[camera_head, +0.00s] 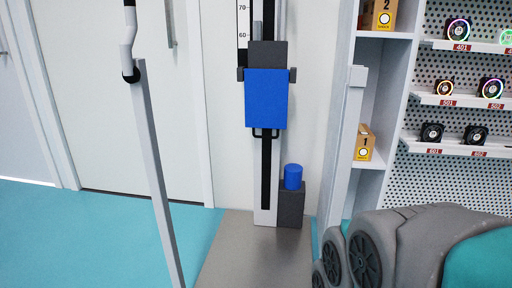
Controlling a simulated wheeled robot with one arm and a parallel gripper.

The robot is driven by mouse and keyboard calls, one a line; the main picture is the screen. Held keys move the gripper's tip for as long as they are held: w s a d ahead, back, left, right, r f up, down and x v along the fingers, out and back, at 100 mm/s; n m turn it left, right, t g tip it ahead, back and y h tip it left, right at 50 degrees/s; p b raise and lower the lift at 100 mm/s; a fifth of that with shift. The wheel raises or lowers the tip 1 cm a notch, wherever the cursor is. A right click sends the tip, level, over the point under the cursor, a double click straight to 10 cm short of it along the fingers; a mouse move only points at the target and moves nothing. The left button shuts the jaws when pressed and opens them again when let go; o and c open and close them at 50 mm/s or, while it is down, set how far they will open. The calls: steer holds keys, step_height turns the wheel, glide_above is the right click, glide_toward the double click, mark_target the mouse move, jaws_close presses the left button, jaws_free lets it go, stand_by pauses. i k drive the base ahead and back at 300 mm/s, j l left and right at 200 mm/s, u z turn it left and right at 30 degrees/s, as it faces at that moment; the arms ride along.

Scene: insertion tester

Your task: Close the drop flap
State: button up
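The drop flap appears to be the blue rectangular panel (267,98) on the upright column of the tester (265,205). It faces me, with a dark grey block (267,54) just above it and small dark tabs at its upper left and right. A black U-shaped handle (266,134) sits at its lower edge. I cannot tell the panel's exact tilt from this view. My gripper is not in view, and nothing is seen touching the flap.
A blue cylinder (293,177) stands on a dark grey block (291,205) at the column's foot, above a grey base plate (258,255). A pale post (158,180) stands at left, another (344,150) at right. Shelves with boxes (364,143) and fans (432,133) fill the right.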

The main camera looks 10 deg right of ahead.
mark_target(267, 91)
steer(key=i+j+z, duration=0.15)
steer(key=i+j, duration=0.8)
steer(key=i, duration=0.1)
